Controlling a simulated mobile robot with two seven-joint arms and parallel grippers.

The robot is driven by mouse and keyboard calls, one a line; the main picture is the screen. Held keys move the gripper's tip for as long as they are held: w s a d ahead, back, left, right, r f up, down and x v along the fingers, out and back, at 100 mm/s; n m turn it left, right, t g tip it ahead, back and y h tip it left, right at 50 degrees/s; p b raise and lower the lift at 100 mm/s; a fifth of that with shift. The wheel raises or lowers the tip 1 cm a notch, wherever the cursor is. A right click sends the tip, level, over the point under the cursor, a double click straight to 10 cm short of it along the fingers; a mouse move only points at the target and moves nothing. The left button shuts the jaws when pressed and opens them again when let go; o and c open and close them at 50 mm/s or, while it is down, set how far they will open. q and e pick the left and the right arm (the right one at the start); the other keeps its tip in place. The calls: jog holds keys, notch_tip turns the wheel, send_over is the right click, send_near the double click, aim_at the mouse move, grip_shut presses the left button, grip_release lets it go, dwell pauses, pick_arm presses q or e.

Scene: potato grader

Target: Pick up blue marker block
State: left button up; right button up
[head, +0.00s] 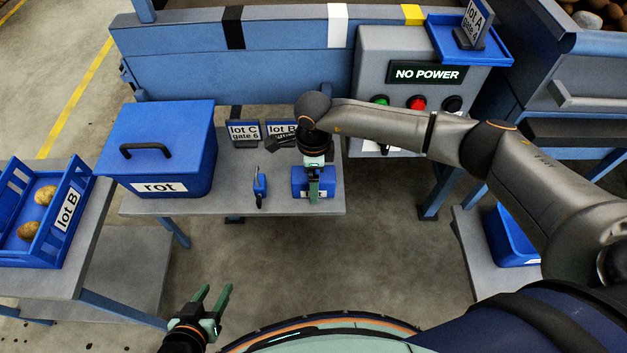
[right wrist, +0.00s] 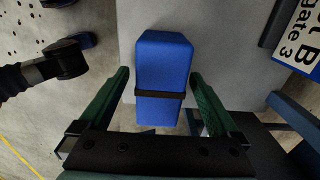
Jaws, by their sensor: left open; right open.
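The blue marker block (head: 299,182) stands on the grey bench under my right gripper (head: 314,190), which partly hides it in the head view. In the right wrist view the blue block (right wrist: 163,62) has a dark band around it and lies between the two green fingers of my right gripper (right wrist: 159,78). The right gripper is open, with a visible gap on each side near the fingertips. My left gripper (head: 213,299) is open and empty at the lower left, away from the bench.
A blue rot bin (head: 190,147) with a black handle stands left on the bench (head: 230,203). A small blue item with a dark part (head: 260,187) lies beside the block. Lot C (head: 243,132) and lot B (head: 282,130) signs stand behind. A potato crate (head: 32,243) is far left.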

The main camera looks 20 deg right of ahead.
grip_shut()
dwell(0.8)
